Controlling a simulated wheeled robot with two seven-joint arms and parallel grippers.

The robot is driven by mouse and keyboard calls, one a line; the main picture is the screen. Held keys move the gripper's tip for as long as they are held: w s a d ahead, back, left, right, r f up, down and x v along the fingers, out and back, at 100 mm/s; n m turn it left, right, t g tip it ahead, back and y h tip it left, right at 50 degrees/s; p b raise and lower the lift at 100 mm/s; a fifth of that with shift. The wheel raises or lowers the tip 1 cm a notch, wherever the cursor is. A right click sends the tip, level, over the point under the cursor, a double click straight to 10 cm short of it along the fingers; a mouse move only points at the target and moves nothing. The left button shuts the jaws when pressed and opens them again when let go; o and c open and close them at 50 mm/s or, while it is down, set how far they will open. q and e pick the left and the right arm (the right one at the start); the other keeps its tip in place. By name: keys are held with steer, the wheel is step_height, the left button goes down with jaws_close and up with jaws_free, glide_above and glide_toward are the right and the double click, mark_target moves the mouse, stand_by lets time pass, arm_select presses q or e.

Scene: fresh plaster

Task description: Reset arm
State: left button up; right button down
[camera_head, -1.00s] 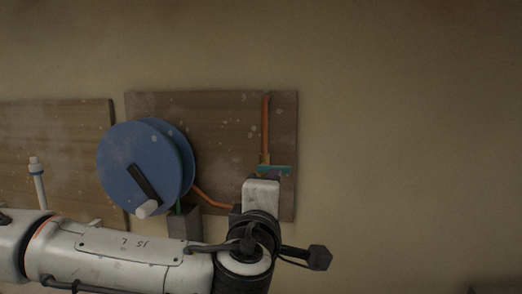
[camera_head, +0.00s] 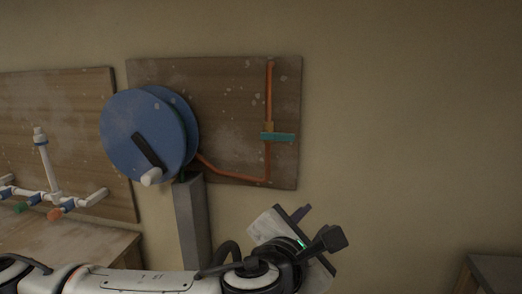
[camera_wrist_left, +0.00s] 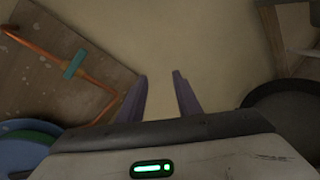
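My left arm comes in along the bottom of the head view. Its gripper (camera_head: 298,214) is below and to the right of the pipe board, clear of the teal valve handle (camera_head: 278,137). In the left wrist view the two dark purple fingers (camera_wrist_left: 160,80) stand apart with nothing between them. The teal handle (camera_wrist_left: 75,63) sits crosswise on the orange pipe (camera_wrist_left: 35,45), to the left of the fingers. My right gripper is not in view.
A blue reel (camera_head: 143,137) with a crank stands on a grey post (camera_head: 190,222) before the wooden board (camera_head: 225,85). White pipes (camera_head: 50,175) are at left above a wooden table (camera_head: 85,248). Another table corner (camera_head: 495,270) is at lower right. The wall between is bare.

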arm_select(q)
steer(key=s+a+f+n+g+h, duration=0.1)
steer(key=s+a+f+n+g, duration=0.15)
steer(key=f+n, duration=0.95)
steer(key=s+a+f+n+g+h, duration=0.1)
steer(key=s+f+n, duration=0.3)
steer(key=f+n, duration=0.75)
steer(key=s+a+f+n+g+y, duration=0.1)
steer(key=s+a+f+n+y, duration=0.5)
steer(key=s+a+f+n, duration=1.3)
steer(key=a+f+n, duration=0.1)
steer(key=a+n, duration=0.3)
steer(key=shift+s+f, duration=0.25)
steer(key=shift+f, duration=0.15)
